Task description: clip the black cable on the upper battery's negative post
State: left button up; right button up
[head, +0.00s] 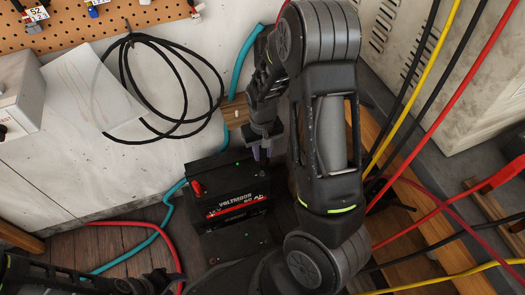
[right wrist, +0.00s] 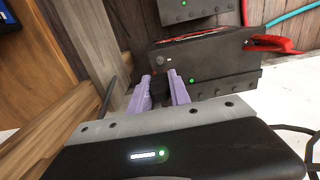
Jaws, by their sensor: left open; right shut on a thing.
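The upper battery (head: 236,208) is a black box with a red and white label. In the right wrist view its top (right wrist: 215,58) shows with a round grey post (right wrist: 160,60) at the near left corner. A red clip (head: 197,188) sits at the battery's other end. My right gripper (head: 262,152) is at the battery's back right corner. Its lilac fingers (right wrist: 160,92) are shut on a dark piece, seemingly the black cable's clip, mostly hidden between them, close by the grey post. My left gripper (head: 162,282) is open and empty at the bottom left.
A second battery (head: 228,240) sits below the upper one. A teal cable (head: 160,235) and a red cable (head: 150,226) run on the left. Several cables hang at the right (head: 440,80).

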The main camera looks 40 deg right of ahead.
aim_at(262, 158)
notch_tip(262, 158, down, 4)
jog(key=b, duration=0.3)
jog(key=shift+f, duration=0.15)
jog(key=shift+f+b, duration=0.4)
jog(key=shift+b, duration=0.2)
jog(key=shift+f+b, duration=0.9)
jog(key=shift+f, duration=0.3)
jog(key=o, duration=1)
